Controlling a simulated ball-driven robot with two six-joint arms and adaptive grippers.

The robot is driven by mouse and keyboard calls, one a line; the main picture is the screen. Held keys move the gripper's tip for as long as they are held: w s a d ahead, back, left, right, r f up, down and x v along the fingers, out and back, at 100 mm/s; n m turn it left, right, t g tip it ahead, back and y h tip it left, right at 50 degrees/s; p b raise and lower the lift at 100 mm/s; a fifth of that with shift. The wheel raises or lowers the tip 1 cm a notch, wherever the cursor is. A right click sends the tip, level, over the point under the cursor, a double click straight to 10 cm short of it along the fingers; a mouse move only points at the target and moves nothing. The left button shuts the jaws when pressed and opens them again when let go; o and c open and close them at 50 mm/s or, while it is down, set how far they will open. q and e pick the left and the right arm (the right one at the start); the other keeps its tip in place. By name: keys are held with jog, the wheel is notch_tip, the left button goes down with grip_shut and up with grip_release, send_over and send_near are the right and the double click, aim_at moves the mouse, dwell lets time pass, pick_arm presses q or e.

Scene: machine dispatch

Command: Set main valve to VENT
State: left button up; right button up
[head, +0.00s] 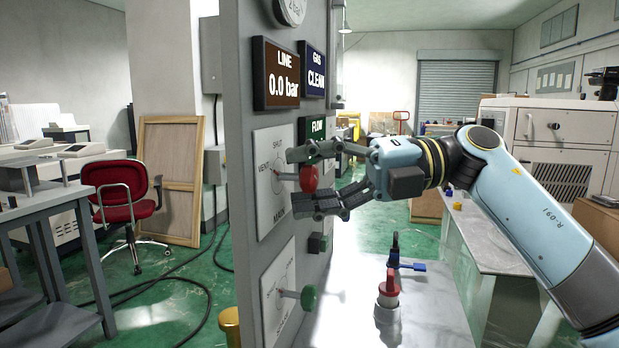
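I cannot tell clearly which mark the pointer is at. My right gripper (298,181) comes in from the right with its fingers apart, one above and one below the red knob. The knob sits between them with gaps showing, and I see no grip on it. My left gripper is out of view.
Below is a second dial plate (279,294) with a green knob (308,297). Displays LINE 0.0 bar (276,75), GAS CLEAN (313,70) and FLOW (313,135) are above. A red-capped fitting (388,287) and a blue-handled valve (405,265) stand on the bench (430,315).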

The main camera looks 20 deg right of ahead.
jog(key=v, duration=1.2)
dwell(0.5)
